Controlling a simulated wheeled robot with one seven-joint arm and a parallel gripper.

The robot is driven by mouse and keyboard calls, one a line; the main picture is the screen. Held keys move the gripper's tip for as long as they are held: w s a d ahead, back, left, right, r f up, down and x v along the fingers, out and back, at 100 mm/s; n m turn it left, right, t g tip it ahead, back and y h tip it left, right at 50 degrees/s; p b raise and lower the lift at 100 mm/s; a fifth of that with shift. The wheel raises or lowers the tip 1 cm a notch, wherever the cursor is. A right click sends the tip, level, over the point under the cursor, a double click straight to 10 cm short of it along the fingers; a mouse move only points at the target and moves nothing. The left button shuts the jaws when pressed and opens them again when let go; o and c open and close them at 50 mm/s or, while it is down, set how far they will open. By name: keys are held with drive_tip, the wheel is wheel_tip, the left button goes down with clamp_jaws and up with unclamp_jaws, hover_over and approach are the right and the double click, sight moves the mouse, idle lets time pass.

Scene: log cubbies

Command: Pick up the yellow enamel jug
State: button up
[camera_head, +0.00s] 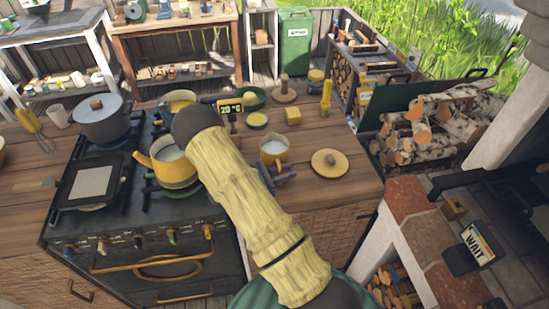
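A small yellow jug (275,158) with a pale inside stands upright on the wooden counter, right of the stove. A larger yellow enamel pot (172,170), also pale inside, stands on the stove's right side, left of my arm. My arm reaches up from the bottom across the counter and hides part of it. Dark grey parts of my gripper (281,177) show beside the arm, just in front of the small jug. I cannot tell whether they touch it, and the finger opening is mostly hidden.
A grey pot (102,120) is on the stove (150,243). Stacked logs (435,125) lie to the right.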

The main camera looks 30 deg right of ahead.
clamp_jaws()
drive_tip(key=shift+r, duration=0.1)
idle(1.4)
